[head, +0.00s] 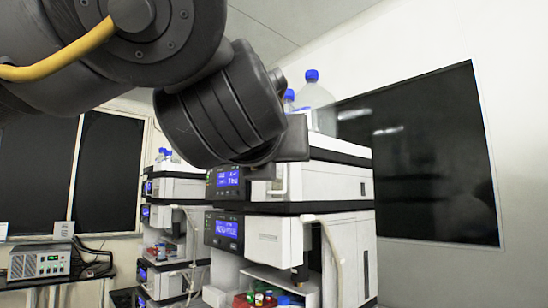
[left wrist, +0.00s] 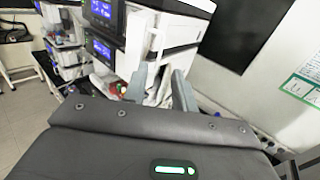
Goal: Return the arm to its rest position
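My left arm (head: 225,110) comes in from the upper left of the head view and hides part of the instrument stack behind it. In the left wrist view my left gripper (left wrist: 160,85) shows two grey fingers standing apart, with nothing seen held between them. The near column stack (head: 310,230) is white and black with blue displays; it also shows in the left wrist view (left wrist: 165,25), beyond the fingers. I cannot tell the exact gap between fingers and stack. My right gripper is in neither view.
Clear bottles with blue caps (head: 317,105) stand on top of the near stack. A second stack (head: 175,220) stands behind on the left. A dark wall panel (head: 430,150) is at right.

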